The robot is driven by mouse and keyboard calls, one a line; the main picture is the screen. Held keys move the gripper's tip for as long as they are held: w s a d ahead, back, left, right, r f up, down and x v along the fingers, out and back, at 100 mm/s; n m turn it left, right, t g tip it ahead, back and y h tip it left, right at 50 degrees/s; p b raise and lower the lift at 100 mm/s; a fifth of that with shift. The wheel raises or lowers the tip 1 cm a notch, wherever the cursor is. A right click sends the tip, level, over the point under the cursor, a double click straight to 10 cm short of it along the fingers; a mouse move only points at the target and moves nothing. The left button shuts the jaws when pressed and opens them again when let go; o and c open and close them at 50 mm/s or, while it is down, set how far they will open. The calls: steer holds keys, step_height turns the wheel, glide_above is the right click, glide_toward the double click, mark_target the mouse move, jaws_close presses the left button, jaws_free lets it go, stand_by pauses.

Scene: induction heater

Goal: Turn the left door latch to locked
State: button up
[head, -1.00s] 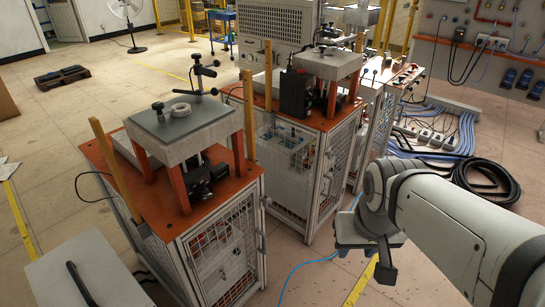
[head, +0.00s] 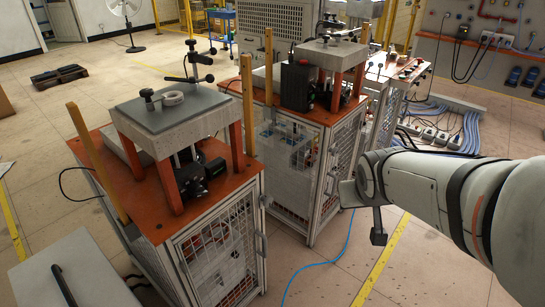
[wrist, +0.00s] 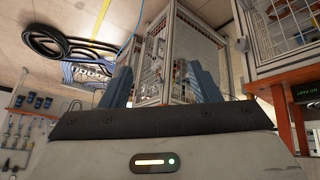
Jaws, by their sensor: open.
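The left cabinet (head: 150,222) has an orange top and a mesh door (head: 222,250) at its front right. A grey handle (head: 264,243) stands on that door's right edge, with a small latch-like part (head: 265,201) above it. Whether the latch is locked is too small to tell. My gripper (head: 352,195) is in the air right of this cabinet, in front of the middle cabinet (head: 293,160). In the wrist view, my gripper's two blue fingers (wrist: 162,85) are apart with nothing between them. A metal latch or handle (wrist: 241,43) shows right of the fingers, apart from them.
The middle cabinet's mesh door (head: 340,165) is close behind my gripper. A blue hose (head: 325,262) and yellow floor line (head: 382,262) run across the floor. A grey box (head: 75,275) is at the front left.

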mark_target(270, 201)
steer(key=w+a+f+n+t+y+b, duration=0.2)
steer(key=w+f+t+b, duration=0.1)
steer(key=w+f+b, duration=0.4)
steer(key=w+a+f+n+t+y+b, duration=0.2)
steer(key=w+f+t+b, duration=0.15)
steer(key=w+f, duration=0.45)
steer(key=w+a+f+n+g+y+b, duration=0.1)
steer(key=w+a+f+n+y+b, duration=0.15)
steer(key=a+f+y+b, duration=0.3)
steer(key=w+a+f+n+g+y+b, duration=0.1)
steer(key=w+a+f+n+y+b, duration=0.15)
steer(key=a+f+y+b, duration=0.35)
steer(key=shift+n, duration=0.4)
steer(key=x, duration=0.2)
steer(key=r+b+x, duration=0.1)
steer(key=x, duration=0.2)
steer(key=b+x, duration=0.1)
steer(key=x, duration=0.1)
steer(key=shift+s+a+r, duration=0.15)
steer(key=shift+a+r, duration=0.15)
steer(key=shift+c, duration=0.2)
steer(key=c, duration=0.9)
